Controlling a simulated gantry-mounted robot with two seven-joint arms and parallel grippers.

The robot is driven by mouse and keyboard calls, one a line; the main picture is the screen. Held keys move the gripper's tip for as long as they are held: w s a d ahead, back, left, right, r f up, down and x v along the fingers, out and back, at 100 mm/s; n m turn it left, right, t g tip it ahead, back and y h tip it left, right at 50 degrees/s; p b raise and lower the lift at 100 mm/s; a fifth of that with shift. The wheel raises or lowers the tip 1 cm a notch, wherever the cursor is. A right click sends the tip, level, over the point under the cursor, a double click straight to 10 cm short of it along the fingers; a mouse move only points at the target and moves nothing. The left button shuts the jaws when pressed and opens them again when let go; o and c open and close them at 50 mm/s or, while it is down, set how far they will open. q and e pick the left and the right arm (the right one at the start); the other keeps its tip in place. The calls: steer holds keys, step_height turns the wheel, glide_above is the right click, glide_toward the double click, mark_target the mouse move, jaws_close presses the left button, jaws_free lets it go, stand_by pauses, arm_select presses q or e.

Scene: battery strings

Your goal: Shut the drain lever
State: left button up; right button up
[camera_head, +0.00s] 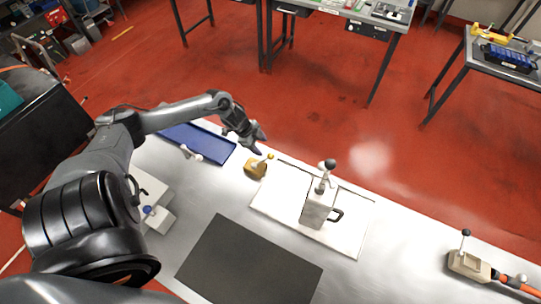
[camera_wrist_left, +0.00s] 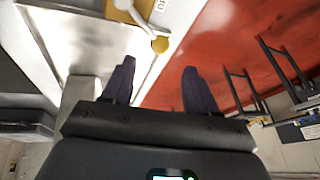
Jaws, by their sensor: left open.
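The lever with a yellow knob (camera_head: 269,157) stands on a small ochre base (camera_head: 256,168) on the bench, left of the white plate. It also shows in the left wrist view, with a pale arm, yellow knob (camera_wrist_left: 160,45) and ochre base (camera_wrist_left: 124,12), beside a partly cut-off printed label. I take this for the drain lever. My left gripper (camera_head: 260,140) is just behind and above the knob in the head view. In the left wrist view its two dark fingers (camera_wrist_left: 159,75) are spread, with nothing between them; the knob lies beyond the tips. My right gripper is out of view.
A grey housing (camera_head: 318,207) with a tall black-knobbed lever stands on the white plate (camera_head: 276,205). A blue tray (camera_head: 205,142), a dark mat (camera_head: 245,265), a blue-knobbed white box (camera_head: 158,220) and a beige valve box (camera_head: 468,265) with orange hose share the bench.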

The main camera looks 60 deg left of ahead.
mark_target(269, 155)
arm_select(q)
steer(key=b+x, duration=0.1)
steer(key=x, duration=0.8)
jaws_close()
stand_by(0.4)
